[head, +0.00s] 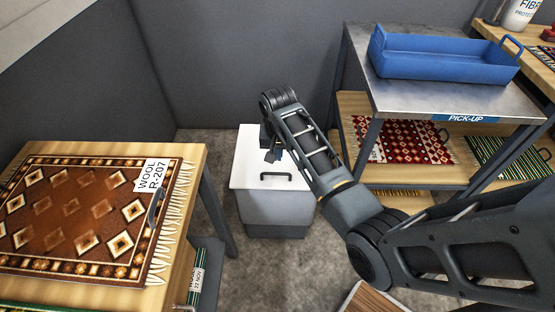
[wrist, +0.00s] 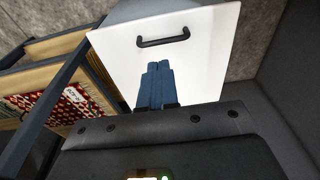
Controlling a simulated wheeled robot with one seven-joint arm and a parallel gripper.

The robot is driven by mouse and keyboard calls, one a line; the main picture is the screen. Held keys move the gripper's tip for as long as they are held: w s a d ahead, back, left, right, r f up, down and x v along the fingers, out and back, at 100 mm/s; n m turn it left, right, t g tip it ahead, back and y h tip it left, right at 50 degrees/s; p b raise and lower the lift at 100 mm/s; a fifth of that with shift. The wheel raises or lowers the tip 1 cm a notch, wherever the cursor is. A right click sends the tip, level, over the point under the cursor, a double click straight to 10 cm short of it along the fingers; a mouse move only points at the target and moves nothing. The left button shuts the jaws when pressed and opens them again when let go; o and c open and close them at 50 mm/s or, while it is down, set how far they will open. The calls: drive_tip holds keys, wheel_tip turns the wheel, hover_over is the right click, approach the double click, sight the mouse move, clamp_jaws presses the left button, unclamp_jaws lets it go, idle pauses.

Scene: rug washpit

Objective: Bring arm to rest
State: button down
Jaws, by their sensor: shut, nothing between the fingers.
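My arm reaches from the lower right of the head view toward the middle. My gripper (head: 273,155) points down above the white lid of a grey bin (head: 275,212). In the wrist view my gripper (wrist: 160,68) shows its two fingers together and empty in front of the white lid (wrist: 213,55). The lid's dark handle (wrist: 163,41) lies just beyond the fingertips in that view. I cannot tell the exact height of the fingers over the lid.
A table at left holds a brown patterned rug (head: 75,220) tagged WOOL R-207. A metal-topped shelf (head: 400,97) at right bears a blue tray (head: 440,62), with a red rug (head: 400,140) below. Grey walls stand close behind the bin. Some carpet floor (head: 200,150) is clear.

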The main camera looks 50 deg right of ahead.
drive_tip(key=shift+s+a+r, duration=0.1)
drive_tip(key=shift+r, duration=0.5)
drive_tip(key=shift+s+a+r, duration=0.1)
drive_tip(key=shift+r, duration=0.45)
drive_tip(key=s+a+f+n+t, duration=0.3)
drive_tip(key=s+a, duration=0.4)
drive_tip(key=s, duration=0.2)
drive_tip(key=s+a+f+n+t, duration=0.2)
drive_tip(key=s+a+t, duration=0.1)
drive_tip(key=s+a, duration=0.45)
drive_tip(key=s+a+r+n+t, duration=0.2)
drive_tip(key=s+a+r+t, duration=0.1)
drive_tip(key=s+r, duration=0.6)
drive_tip(key=s+a+r+n+t+y, duration=0.1)
drive_tip(key=s+a+r+n+t, duration=0.2)
drive_tip(key=s+r, duration=0.6)
wheel_tip(320, 180, up, 7)
drive_tip(key=shift+s+a+r+t, duration=0.1)
drive_tip(key=shift+s+a+t, duration=0.2)
drive_tip(key=shift+t, duration=0.5)
